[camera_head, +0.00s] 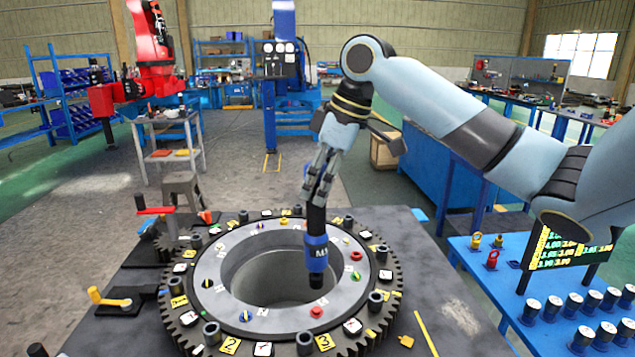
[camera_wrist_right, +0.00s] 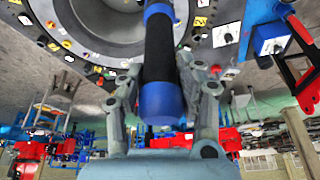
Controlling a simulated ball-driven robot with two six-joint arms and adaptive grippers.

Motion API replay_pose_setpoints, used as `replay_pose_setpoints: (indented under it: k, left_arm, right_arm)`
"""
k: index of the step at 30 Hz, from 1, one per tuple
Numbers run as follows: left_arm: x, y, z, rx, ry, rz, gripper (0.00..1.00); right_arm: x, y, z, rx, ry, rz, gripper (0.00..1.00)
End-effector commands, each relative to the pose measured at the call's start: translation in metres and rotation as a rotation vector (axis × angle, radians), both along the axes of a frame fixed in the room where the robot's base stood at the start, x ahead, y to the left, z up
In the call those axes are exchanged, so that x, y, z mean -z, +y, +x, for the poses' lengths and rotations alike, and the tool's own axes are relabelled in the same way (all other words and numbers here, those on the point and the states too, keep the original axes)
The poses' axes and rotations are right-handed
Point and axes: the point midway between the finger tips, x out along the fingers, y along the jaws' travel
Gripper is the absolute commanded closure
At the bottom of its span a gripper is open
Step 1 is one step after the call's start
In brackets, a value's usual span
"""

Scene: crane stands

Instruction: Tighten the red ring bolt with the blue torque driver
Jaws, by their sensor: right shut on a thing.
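The blue torque driver (camera_head: 316,252), black with a blue band, is held upright in my right gripper (camera_head: 319,192). Its black tip points down over the grey ring (camera_head: 213,265), just above and behind a red bolt (camera_head: 316,312) in the picture. A gap shows between tip and bolt. Another red bolt (camera_head: 357,256) sits on the ring's right side. In the right wrist view the fingers of my right gripper (camera_wrist_right: 160,88) close around the driver (camera_wrist_right: 158,55), whose blue end faces the camera. My left gripper is not in view.
A black toothed gear (camera_head: 391,300) with numbered tags and several upright studs surrounds the ring. A blue table (camera_head: 470,262) with several silver-topped cylinders is at right. The ring's centre is an open hole.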

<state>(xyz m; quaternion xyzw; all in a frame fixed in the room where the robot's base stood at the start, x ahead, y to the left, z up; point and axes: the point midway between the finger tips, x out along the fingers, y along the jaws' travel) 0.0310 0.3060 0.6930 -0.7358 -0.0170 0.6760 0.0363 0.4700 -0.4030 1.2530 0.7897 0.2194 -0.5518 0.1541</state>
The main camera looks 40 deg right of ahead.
Motion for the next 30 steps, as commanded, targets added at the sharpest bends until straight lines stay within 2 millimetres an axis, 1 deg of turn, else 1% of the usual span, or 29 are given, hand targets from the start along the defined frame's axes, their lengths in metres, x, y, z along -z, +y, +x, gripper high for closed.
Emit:
replay_pose_setpoints:
  k: [5, 9, 21, 25, 30]
  left_arm:
    - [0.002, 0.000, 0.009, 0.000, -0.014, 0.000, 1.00]
    - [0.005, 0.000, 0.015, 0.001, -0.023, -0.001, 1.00]
    - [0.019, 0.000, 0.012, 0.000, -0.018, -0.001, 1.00]
    - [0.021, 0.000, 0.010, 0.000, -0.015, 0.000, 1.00]
    - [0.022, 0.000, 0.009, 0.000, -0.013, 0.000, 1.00]
  right_arm:
    - [0.005, 0.000, 0.001, -0.001, -0.002, 0.000, 1.00]
    - [0.015, 0.000, 0.000, -0.001, -0.001, 0.000, 1.00]
    - [0.049, 0.000, 0.000, -0.001, -0.002, 0.001, 1.00]
    - [0.055, 0.000, 0.000, -0.001, -0.003, 0.000, 1.00]
    - [0.057, 0.000, 0.001, 0.000, -0.004, 0.000, 1.00]
